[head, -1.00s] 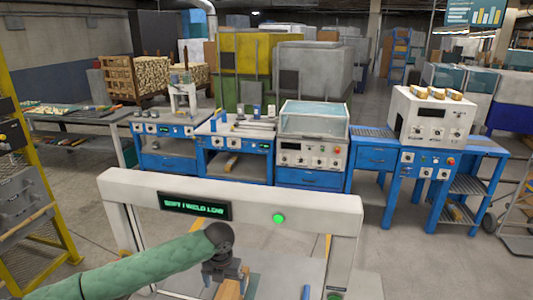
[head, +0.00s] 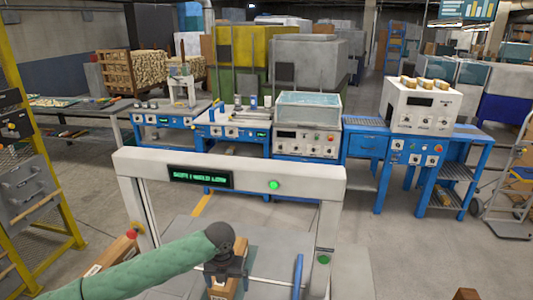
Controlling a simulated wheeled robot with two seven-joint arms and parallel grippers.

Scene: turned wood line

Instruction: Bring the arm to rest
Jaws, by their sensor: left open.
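My left arm, in a green padded sleeve, reaches in from the bottom left of the head view. Its dark left gripper (head: 223,274) points down inside the white frame of the machine in front of me. The gripper is open, right over a light wooden block (head: 222,291) at the bottom edge. The fingertips are partly hidden, and I cannot tell whether they touch the block. My right gripper is not in view.
The white machine frame (head: 250,173), with a green display and a lit green button, spans in front of the arm. A blue handle (head: 298,275) stands to the gripper's right. A yellow rack (head: 45,150) is at left. Blue workbenches (head: 365,145) line the back.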

